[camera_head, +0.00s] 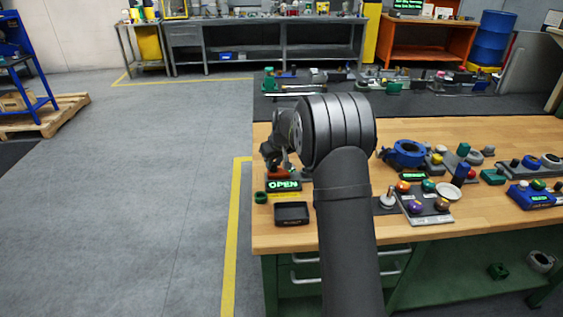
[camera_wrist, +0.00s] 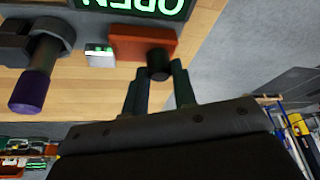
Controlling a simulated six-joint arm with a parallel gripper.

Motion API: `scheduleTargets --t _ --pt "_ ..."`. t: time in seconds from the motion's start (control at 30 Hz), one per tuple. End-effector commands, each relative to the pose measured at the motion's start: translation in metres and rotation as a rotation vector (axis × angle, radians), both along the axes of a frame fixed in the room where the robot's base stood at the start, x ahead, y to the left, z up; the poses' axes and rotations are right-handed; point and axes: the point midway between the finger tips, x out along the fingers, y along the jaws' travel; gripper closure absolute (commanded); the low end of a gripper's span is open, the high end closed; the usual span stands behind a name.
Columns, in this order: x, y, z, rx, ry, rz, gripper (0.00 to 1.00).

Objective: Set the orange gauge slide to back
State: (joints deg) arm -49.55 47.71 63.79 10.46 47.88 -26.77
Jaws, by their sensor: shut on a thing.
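The orange gauge slide (camera_wrist: 135,38) shows in the wrist view as an orange block with a short dark knob (camera_wrist: 159,63) at its right end. My gripper (camera_wrist: 158,76) has its two fingers on either side of the knob and is shut on it. In the head view the slide (camera_head: 277,173) is a small orange patch at the left of the workbench, just behind a display reading OPEN (camera_head: 284,186). There my gripper (camera_head: 273,158) comes down over it, and my arm hides part of the area. The slide's travel and its marks cannot be made out.
A black tray (camera_head: 292,213) sits in front of the display. A blue valve (camera_head: 404,153) and coloured knobs stand right of my arm.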

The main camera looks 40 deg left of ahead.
Motion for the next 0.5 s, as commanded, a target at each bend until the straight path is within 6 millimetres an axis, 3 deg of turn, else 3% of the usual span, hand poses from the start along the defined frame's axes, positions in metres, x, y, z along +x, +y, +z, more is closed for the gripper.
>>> scheduleTargets --t 0.23,0.27,0.33,0.37,0.5 --pt "-0.0044 0.0043 0.0005 0.004 0.003 0.002 1.0" --pt "-0.0046 0.0044 0.0004 0.005 0.004 0.002 0.71" --pt "-0.0044 0.0042 0.0005 0.004 0.003 0.002 0.58" --pt "-0.0042 0.004 0.0004 0.004 0.003 0.002 0.53" --pt "-0.0035 0.0034 0.0003 0.003 0.003 0.002 0.53"
